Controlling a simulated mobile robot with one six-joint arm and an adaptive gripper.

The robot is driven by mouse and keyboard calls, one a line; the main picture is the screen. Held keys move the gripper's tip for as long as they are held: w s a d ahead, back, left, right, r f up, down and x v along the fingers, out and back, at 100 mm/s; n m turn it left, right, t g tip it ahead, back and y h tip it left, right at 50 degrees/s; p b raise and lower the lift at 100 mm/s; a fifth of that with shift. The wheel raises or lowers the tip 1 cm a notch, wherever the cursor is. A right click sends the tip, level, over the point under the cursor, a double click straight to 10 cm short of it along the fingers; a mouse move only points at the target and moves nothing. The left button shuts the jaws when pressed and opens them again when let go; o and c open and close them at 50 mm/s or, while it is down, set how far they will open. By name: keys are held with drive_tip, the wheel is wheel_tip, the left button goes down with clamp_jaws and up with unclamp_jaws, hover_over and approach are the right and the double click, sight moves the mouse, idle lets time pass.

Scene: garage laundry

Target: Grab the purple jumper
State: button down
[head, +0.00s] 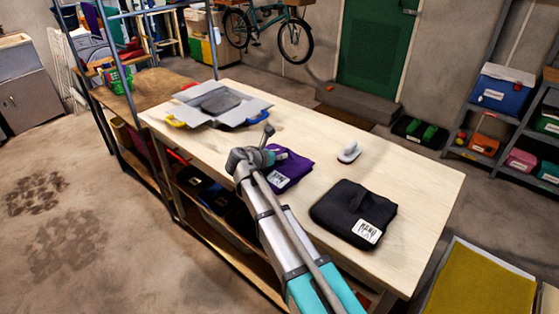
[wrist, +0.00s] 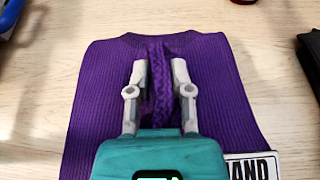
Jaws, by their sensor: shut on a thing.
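The purple jumper (head: 291,168) is folded flat on the light wooden table, with a white printed label at its near corner. My gripper (head: 272,157) is over its left part in the head view. In the wrist view the ribbed purple jumper (wrist: 90,95) lies below my gripper (wrist: 159,75). The two grey fingers are shut on a raised, braided-looking ridge of purple cloth between them. The jumper still appears to lie on the table. My arm and gripper hide part of it in the head view.
A folded black garment (head: 345,205) with a white label lies to the right on the table (head: 420,185). A grey open box (head: 200,120) is at the table's far left. Bare wood lies between them.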

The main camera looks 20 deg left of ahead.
sight(279, 152)
drive_tip(key=shift+r, duration=0.1)
wheel_tip(279, 152, up, 3)
drive_tip(key=p, duration=0.3)
drive_tip(key=s+d+r+p, duration=0.2)
drive_tip(key=s+r+p, duration=0.8)
drive_tip(key=s, duration=0.3)
drive_tip(key=shift+s, duration=0.4)
drive_tip(key=shift+d, duration=0.1)
